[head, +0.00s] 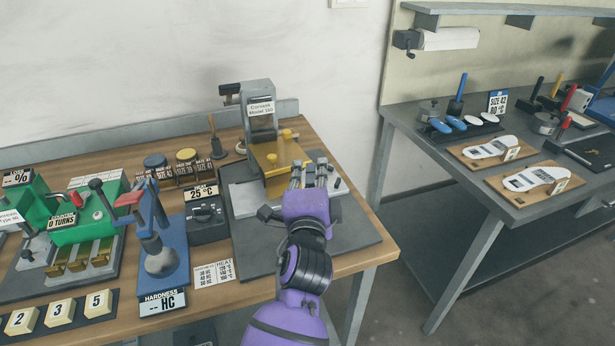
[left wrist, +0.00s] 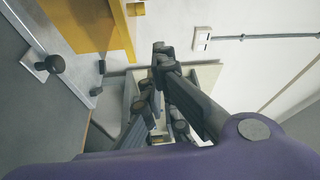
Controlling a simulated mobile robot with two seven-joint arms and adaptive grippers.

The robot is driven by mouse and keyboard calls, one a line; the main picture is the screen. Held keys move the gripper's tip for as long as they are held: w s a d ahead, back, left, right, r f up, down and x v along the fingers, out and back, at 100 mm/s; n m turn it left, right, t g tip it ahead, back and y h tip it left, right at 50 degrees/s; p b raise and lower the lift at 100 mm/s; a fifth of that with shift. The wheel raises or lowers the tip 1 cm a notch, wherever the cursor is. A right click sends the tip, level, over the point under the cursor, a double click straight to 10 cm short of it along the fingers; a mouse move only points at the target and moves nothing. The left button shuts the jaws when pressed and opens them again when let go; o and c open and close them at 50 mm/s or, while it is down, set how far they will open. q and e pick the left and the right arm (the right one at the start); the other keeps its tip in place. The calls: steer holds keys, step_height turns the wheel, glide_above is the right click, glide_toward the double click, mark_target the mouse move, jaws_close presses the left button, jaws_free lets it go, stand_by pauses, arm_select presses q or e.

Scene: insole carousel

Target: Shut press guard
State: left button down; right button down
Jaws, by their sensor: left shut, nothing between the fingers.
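The press (head: 261,115) stands at the back of the wooden bench, a grey frame with a label at its top. A yellow guard (head: 283,158) sits at its front, with a yellow knob on top. My left gripper (head: 316,168) is at the right side of the guard, above the press's grey base. Its fingers are shut and empty. In the left wrist view the gripper (left wrist: 160,62) points away from the camera, and the yellow guard (left wrist: 95,22) lies to its left. I cannot tell whether the fingers touch the guard. My right gripper is in neither view.
A temperature box (head: 207,222), a blue hardness tester (head: 160,255) and a green machine (head: 85,215) stand left of the press. A grey table (head: 470,170) with insoles on boards is at the right, across a gap. The dark mat (head: 355,232) beside my arm is clear.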

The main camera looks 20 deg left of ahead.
mark_target(279, 160)
arm_select(q)
steer(key=w+a, duration=0.1)
steer(key=a+p, duration=0.1)
steer(key=a, duration=0.1)
steer(key=w+a, duration=0.1)
steer(key=shift+w+a+f, duration=0.25)
steer(key=shift+w+f, duration=0.05)
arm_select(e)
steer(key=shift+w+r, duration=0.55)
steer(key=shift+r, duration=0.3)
